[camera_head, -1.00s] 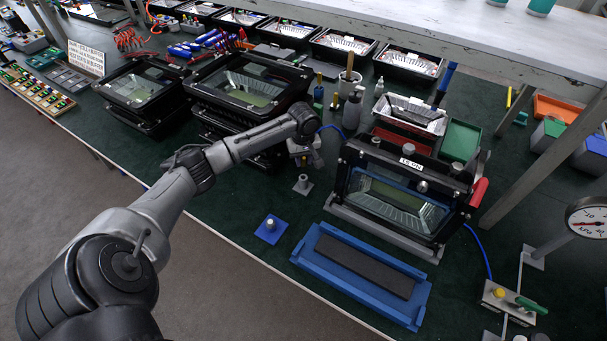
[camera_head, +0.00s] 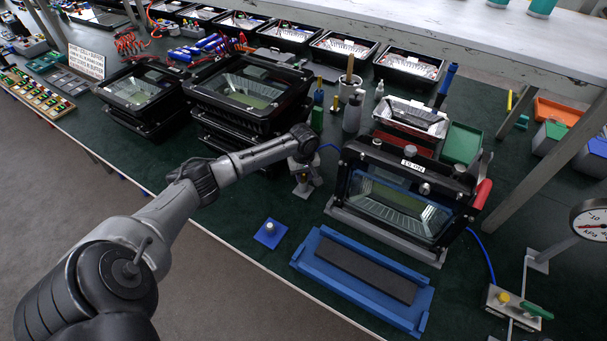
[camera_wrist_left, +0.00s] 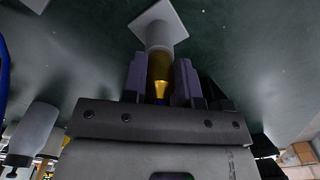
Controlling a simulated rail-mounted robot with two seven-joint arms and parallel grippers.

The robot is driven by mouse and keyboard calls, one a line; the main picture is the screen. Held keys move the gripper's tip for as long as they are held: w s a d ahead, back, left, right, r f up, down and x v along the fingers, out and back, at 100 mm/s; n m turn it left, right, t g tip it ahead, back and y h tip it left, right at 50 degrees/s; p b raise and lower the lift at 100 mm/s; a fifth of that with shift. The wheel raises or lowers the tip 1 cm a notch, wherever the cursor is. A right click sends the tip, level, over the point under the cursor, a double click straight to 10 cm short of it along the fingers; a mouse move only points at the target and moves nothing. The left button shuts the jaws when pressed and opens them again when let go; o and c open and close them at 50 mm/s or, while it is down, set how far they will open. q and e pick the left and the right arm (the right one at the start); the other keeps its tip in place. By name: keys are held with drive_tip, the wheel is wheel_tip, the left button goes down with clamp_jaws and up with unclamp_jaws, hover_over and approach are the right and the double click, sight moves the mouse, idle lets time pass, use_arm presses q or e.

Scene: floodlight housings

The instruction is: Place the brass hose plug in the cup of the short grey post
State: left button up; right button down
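My left gripper (camera_head: 303,174) is over the short grey post (camera_head: 304,188) and points down at it, largely hiding its top. In the left wrist view, the brass hose plug (camera_wrist_left: 160,72) is between the two fingers of my left gripper (camera_wrist_left: 160,82), which are shut on it. The short grey post (camera_wrist_left: 158,37), on its square base, is straight beyond the plug and in line with it. The plug's far end meets the top of the post in this view; I cannot tell how deep it sits in the cup. My right gripper is not in view.
A blue square plate with a small peg (camera_head: 270,232) lies in front. A blue tray with a dark pad (camera_head: 365,265) and a clamped floodlight housing (camera_head: 400,200) stand to the right. Stacked black housings (camera_head: 250,85) stand behind my arm. The mat between the plate and the post is clear.

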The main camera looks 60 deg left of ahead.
use_arm(q)
drive_tip(key=o, duration=0.5)
drive_tip(key=shift+r, duration=0.2)
wheel_tip(320, 180, up, 11)
drive_tip(key=shift+f+p, duration=0.15)
drive_tip(key=shift+p, duration=0.95)
drive_tip(key=shift+r, duration=0.65)
drive_tip(key=shift+d, duration=0.1)
